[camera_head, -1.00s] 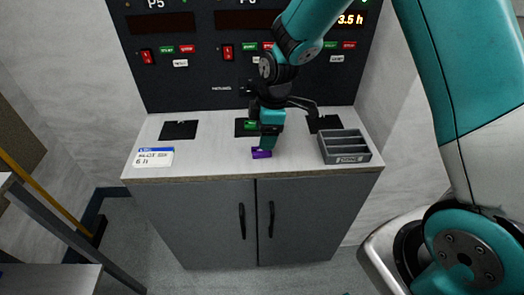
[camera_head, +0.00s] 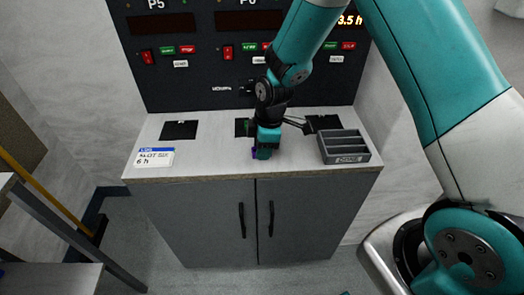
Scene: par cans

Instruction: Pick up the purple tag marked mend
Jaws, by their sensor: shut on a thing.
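The purple tag (camera_head: 255,154) is near the front middle of the cabinet top. Only a small purple edge shows beside the fingers; the rest, with any marking, is hidden. My gripper (camera_head: 264,152) points down at the tag, low over the cabinet top, and is shut on it. I cannot tell whether the tag is still touching the surface.
A grey divided tray (camera_head: 345,159) stands to the right on the cabinet top (camera_head: 210,160). A white card (camera_head: 154,157) with a blue band lies at the left. Dark square pads lie along the back, below the black panel (camera_head: 200,90) with switches. The top between card and gripper is clear.

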